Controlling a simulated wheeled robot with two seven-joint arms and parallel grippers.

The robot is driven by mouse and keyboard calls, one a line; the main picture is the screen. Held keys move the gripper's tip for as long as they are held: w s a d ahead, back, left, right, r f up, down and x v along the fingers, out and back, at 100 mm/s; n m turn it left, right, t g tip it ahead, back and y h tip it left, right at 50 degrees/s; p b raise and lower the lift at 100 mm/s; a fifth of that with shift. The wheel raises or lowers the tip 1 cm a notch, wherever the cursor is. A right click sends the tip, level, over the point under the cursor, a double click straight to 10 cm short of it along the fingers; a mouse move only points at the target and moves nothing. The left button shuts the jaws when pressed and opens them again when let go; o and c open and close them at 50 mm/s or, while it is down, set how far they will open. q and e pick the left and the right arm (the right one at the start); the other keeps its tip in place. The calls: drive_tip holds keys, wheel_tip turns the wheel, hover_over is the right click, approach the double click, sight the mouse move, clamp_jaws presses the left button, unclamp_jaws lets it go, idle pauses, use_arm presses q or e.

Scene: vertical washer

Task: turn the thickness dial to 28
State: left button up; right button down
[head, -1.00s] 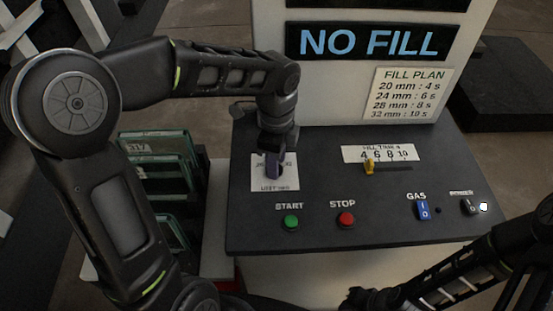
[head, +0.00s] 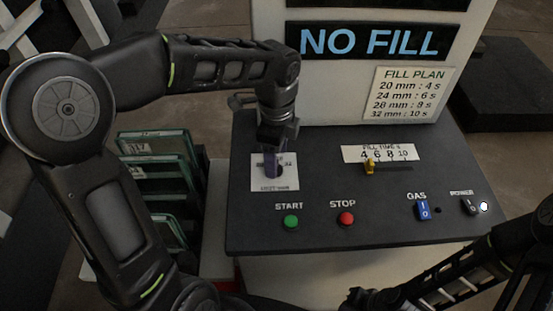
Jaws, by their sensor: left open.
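The thickness dial's white plate (head: 288,181) lies at the left of the dark control panel. My left gripper (head: 271,158) points down over this plate, with its jaws open. The gripper covers most of the plate's scale, and a dark round part shows just below the fingertips. I cannot read which number the dial points to, or tell whether the fingers touch it. My right arm (head: 455,275) comes in at the lower right, and its gripper end (head: 362,298) is cut by the bottom edge, so its jaws cannot be judged.
The panel (head: 330,225) holds a green START button (head: 291,222), a red STOP button (head: 346,218), a yellow fill-time slider (head: 369,166), and blue GAS (head: 423,211) and black POWER (head: 469,206) switches. A fill plan card (head: 412,94) hangs behind. Glass panes (head: 155,165) stand left.

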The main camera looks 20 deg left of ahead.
use_arm(q)
wheel_tip(320, 180, up, 6)
idle(0.7)
